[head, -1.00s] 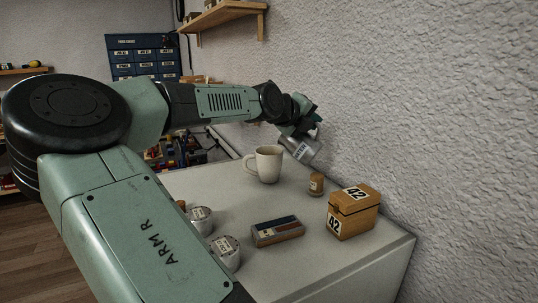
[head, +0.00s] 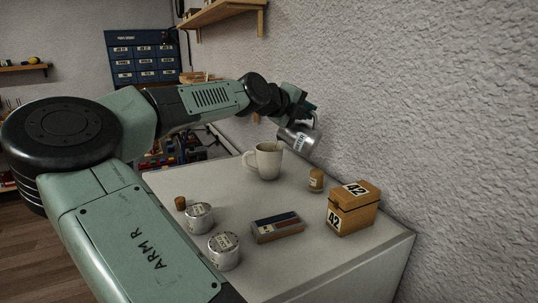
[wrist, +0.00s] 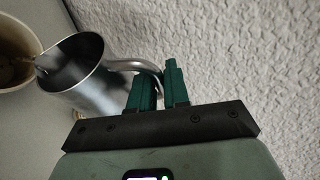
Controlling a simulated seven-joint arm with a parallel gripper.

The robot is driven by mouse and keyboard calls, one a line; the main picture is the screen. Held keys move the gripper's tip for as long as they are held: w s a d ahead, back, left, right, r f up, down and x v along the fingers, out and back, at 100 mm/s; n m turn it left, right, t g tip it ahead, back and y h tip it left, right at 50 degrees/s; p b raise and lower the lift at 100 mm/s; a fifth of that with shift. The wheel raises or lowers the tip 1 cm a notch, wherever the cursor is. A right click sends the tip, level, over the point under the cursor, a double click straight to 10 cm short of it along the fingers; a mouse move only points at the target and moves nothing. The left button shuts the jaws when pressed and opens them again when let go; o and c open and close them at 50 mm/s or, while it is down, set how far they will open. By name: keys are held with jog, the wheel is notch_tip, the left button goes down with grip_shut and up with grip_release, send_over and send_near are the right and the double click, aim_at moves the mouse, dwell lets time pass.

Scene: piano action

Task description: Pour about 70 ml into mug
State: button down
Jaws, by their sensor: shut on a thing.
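A cream mug (head: 268,163) stands upright on the pale bench top; part of it shows at the left edge of the wrist view (wrist: 36,42). My gripper (wrist: 160,84) has its green fingers shut on the handle of a metal pitcher (wrist: 82,78). In the head view the labelled pitcher (head: 297,140) is tilted strongly, its mouth down toward the mug, at the mug's upper right. In the wrist view its lip overlaps the mug's rim, and a thin stream seems to run from the lip into the mug. Brownish liquid shows inside the mug; its level is unclear.
On the bench top (head: 235,185) are a small corked jar (head: 316,181), a wooden box marked 42 (head: 352,210), a flat case (head: 277,228), two round tins (head: 199,218) (head: 224,252) and a cork (head: 180,204). A rough wall (head: 430,120) rises close on the right.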

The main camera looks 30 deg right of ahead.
aim_at(315, 126)
jog(key=shift+w+a+r+p, duration=0.2)
jog(key=shift+w+r+p, duration=0.15)
jog(key=shift+p, duration=0.35)
dwell(0.6)
jog(key=shift+w+a+r+n+g+h+p, duration=0.15)
jog(key=shift+w+a+r+n+h+p, duration=0.1)
jog(key=shift+w+a+n+p, duration=0.25)
jog(key=shift+w+a+r+n+g+h+p, duration=0.15)
jog(key=shift+w+a+n+h+p, duration=0.15)
jog(key=shift+w, duration=0.25)
dwell(0.4)
jog(key=s+d+f+m, duration=0.1)
jog(key=s+d+f+m+t+y, duration=0.1)
jog(key=s, duration=0.1)
jog(key=s+d+f+m+y, duration=0.1)
jog(key=shift+s+d+f, duration=0.1)
jog(key=shift+s+f, duration=0.2)
jog(key=shift+f, duration=0.05)
jog(key=shift+s+d+f+m+t+y, duration=0.15)
jog(key=shift+f+m+t+y, duration=0.1)
jog(key=shift+f+m, duration=0.15)
jog(key=shift+s+d+f+m+t+y, duration=0.15)
jog(key=shift+f+m+t, duration=0.1)
jog(key=shift+f+m, duration=0.15)
dwell(1.1)
